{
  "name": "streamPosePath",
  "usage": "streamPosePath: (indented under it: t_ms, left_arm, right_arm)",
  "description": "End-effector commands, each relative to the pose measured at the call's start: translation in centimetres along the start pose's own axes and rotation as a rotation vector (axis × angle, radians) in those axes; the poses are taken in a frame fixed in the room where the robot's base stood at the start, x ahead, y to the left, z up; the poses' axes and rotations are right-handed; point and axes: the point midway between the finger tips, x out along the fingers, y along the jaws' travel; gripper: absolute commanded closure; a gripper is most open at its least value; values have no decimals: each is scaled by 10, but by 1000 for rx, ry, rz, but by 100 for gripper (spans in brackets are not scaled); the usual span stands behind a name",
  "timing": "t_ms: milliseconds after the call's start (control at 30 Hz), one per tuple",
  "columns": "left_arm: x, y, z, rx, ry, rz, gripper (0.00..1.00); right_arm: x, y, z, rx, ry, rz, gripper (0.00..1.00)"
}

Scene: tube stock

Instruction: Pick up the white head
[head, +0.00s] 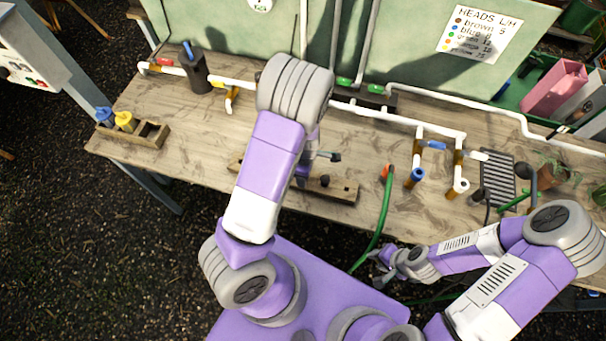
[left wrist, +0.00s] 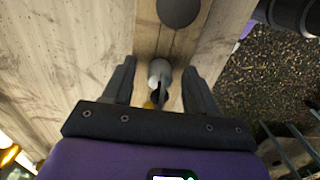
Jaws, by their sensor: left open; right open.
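A small white and grey piece (left wrist: 160,75), which may be the white head, sits on the wooden board between the fingers of my left gripper (left wrist: 160,88) in the left wrist view. Yellow shows just below it. The fingers are open, apart on either side of it. In the head view my left arm hides most of that gripper and this spot. A white-ended fitting (head: 460,187) hangs on the pipework at the right of the bench, beside a blue-ended one (head: 415,178). My right gripper (head: 380,269) is open and empty in front of the bench.
A wooden board (head: 343,190) lies on the bench (head: 190,135). A wooden box (head: 150,136) with blue and yellow heads stands at the left, near a dark cup (head: 195,75). White pipe (head: 430,125) runs along the back. A green hose (head: 382,225) hangs over the front edge.

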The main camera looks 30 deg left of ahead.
Motion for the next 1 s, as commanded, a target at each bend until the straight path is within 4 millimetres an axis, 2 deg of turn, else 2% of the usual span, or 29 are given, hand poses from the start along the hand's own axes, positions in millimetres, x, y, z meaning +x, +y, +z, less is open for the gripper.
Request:
streamPosePath:
  t_ms: [200, 500, 600, 833, 1000]
  left_arm:
    - [0, 0, 0, 1, 0, 1, 42]
    - [0, 0, 0, 1, 0, 1, 88]
    - [0, 0, 0, 1, 0, 1, 100]
    - [-3, 0, 0, 1, 0, 2, 100]
    - [-27, 1, 1, 3, -1, 5, 100]
  right_arm:
    - [0, 0, 0, 0, 0, 0, 59]
    - [0, 0, 0, 0, 0, 0, 59]
    - [0, 0, 0, 0, 0, 0, 59]
    - [-1, 0, 0, 0, 0, 0, 59]
    - [-8, -3, 0, 0, 0, 0, 59]
